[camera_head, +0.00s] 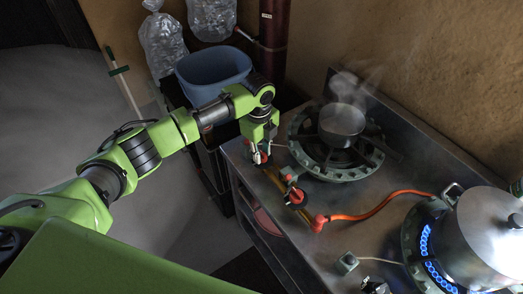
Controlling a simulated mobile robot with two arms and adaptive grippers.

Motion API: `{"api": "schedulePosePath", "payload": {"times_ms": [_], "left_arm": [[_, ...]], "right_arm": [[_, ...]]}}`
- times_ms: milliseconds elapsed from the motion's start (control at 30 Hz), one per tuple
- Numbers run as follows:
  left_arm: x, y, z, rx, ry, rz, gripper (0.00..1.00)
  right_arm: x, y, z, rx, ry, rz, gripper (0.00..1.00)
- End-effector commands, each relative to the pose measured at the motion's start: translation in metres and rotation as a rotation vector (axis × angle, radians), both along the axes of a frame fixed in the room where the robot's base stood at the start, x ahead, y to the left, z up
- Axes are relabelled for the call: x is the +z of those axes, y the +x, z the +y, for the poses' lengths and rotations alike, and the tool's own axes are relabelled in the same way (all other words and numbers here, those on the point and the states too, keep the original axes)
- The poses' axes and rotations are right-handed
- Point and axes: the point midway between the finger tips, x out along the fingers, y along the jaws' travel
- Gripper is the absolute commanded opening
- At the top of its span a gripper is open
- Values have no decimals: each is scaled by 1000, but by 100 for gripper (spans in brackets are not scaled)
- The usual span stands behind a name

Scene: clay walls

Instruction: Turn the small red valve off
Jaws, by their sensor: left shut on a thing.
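My left gripper (259,151) reaches down at the left end of the metal stove counter, beside the left burner. Its fingers are shut on a small red valve (265,158) at the end of a brass-coloured pipe (276,181); the fingers hide part of it. A second red valve (294,195) sits further along the same pipe, apart from the gripper. The exact angle of the held valve's handle cannot be told. My right gripper is not in view.
A steaming small pan (342,122) stands on the left burner (325,165), where no flame shows. A large metal pot (485,235) stands over blue flames at right. An orange hose (372,208) crosses the counter. A blue tub (212,72) stands behind my arm.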

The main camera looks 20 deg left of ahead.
Motion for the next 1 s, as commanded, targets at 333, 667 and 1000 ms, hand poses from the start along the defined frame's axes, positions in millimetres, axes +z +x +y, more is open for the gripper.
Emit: {"api": "schedulePosePath", "payload": {"times_ms": [333, 667, 1000], "left_arm": [[-1, -1, 0, -17, 0, 2, 0], [-1, -1, 0, -15, -1, 1, 38], [12, 0, 0, -15, -1, -2, 38]], "right_arm": [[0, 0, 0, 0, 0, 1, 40], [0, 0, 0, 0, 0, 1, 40], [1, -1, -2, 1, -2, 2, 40]]}}
